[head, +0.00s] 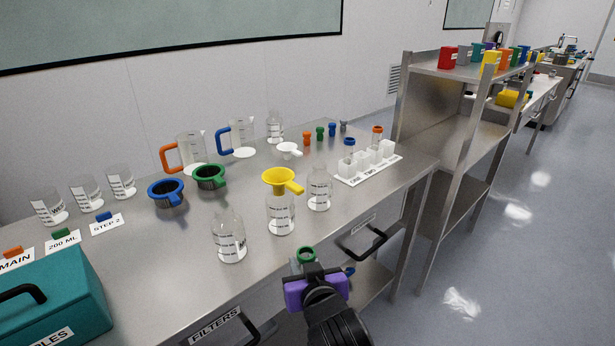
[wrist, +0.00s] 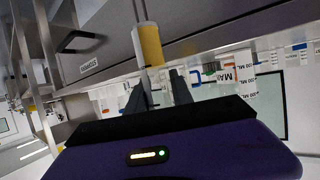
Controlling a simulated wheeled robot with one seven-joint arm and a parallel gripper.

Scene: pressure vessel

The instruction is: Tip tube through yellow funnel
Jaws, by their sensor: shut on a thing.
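The yellow funnel (head: 281,178) sits in the mouth of a clear labelled bottle (head: 281,215) near the table's front edge, its handle pointing right. My gripper (head: 314,272) is in front of the table edge, below and to the right of the funnel. It is shut on a tube; the tube's green rim (head: 306,254) shows just beyond the gripper in the head view. In the wrist view the tube (wrist: 150,45) stands out from between my fingers (wrist: 158,92), with a yellow-orange content in it. The tube is apart from the funnel. Its lower part is hidden in the head view.
Clear bottles stand left (head: 229,240) and right (head: 319,190) of the funnel's bottle. A white tube rack (head: 368,166) is at right.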

